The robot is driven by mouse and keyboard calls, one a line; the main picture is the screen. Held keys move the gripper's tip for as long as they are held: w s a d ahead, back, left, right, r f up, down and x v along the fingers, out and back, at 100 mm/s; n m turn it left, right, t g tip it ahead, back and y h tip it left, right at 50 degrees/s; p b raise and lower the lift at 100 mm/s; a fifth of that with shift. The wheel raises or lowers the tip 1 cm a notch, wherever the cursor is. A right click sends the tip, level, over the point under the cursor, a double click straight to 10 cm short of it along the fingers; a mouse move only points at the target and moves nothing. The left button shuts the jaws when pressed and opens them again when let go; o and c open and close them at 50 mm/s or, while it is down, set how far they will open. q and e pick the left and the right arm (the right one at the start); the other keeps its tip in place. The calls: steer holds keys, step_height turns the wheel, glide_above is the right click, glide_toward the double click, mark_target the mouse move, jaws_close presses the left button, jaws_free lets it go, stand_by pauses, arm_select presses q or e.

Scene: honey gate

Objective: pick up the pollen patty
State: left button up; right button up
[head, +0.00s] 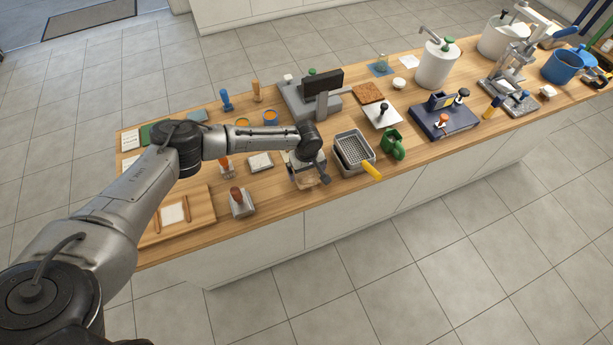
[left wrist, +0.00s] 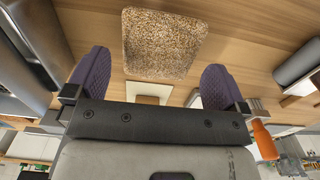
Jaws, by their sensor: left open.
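The pollen patty (left wrist: 165,43), a speckled brown-yellow square slab, lies on the wooden table at the top middle of the left wrist view. My left gripper (left wrist: 155,82) is open, with its two dark purple fingers apart and nothing held between them. The patty shows beyond the gap between the fingers, and I see no finger touching it. In the head view my left gripper (head: 312,182) is low over the front part of the table, and it hides most of what lies beneath it. My right gripper is not in view.
A metal tray with a mesh insert (head: 353,151) and yellow handle stands close to the right of the gripper. A metal block with a reddish handle (head: 241,203) stands to the left, near a pale square (head: 260,162).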

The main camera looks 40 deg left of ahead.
mark_target(306, 176)
arm_select(q)
steer(key=shift+f, duration=1.25)
steer(key=shift+c, duration=1.2)
steer(key=c, duration=0.5)
steer(key=shift+r, duration=0.1)
steer(key=shift+c, duration=0.2)
